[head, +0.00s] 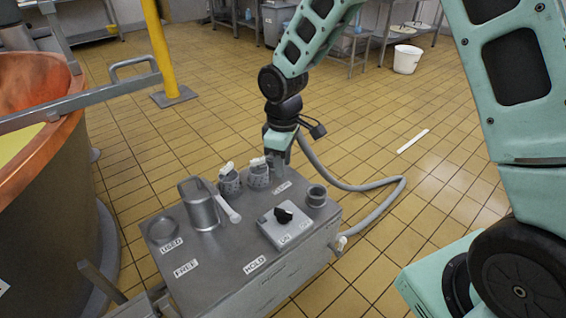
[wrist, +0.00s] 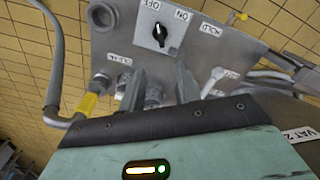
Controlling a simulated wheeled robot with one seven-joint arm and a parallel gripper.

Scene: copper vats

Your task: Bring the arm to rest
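My gripper (head: 279,160) hangs at the end of my teal arm, pointing down over the back edge of the grey metal stand (head: 215,255). In the wrist view its two fingers (wrist: 160,88) are apart, with nothing seen held between them. Small metal holders with white-topped items (head: 229,180) (head: 258,173) stand just left of the fingertips in the head view; their tops are close to the gripper, and I cannot tell whether they touch. The arm's upper links cross the right of the head view.
The stand bears a metal jug (head: 199,204) with a pale handle, a black rotary switch (head: 284,215), a round cup (head: 317,195) and a ring (head: 162,230). A grey hose (head: 375,187) loops right. A copper vat (head: 55,150) stands left. Tiled floor beyond is mostly clear.

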